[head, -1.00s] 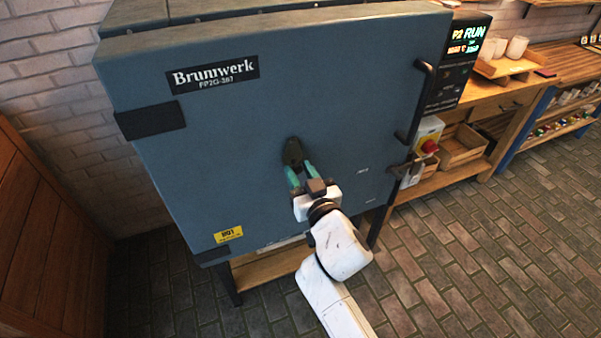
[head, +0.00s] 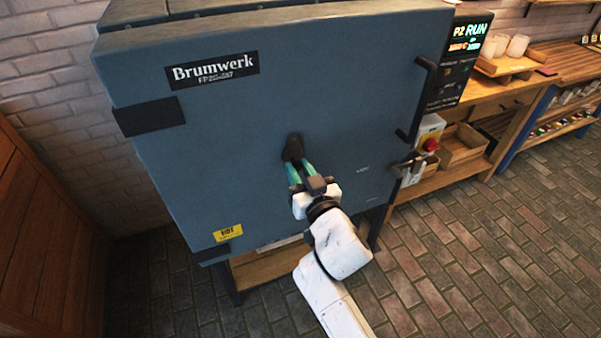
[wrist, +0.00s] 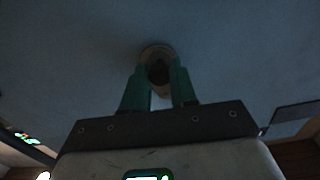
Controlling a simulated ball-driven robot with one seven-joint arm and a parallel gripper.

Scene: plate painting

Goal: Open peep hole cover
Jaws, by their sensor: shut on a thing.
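The peep hole cover (head: 294,146) is a small dark piece near the middle of the blue-grey kiln door (head: 240,120). My gripper (head: 300,169) reaches it from below and in front, with its green fingers shut on the cover. In the wrist view the cover (wrist: 157,54) shows as a brownish rounded piece with a dark middle, between the tips of the two green fingers (wrist: 159,85). The fingers hide its sides. I cannot tell how far the hole behind it is uncovered.
A dark door handle (head: 416,100) stands at the door's right edge. A lit control panel (head: 466,55) and a red-button switch box (head: 427,145) are at the right. A wooden bench (head: 480,120) stands beyond. The brick floor at the right is clear.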

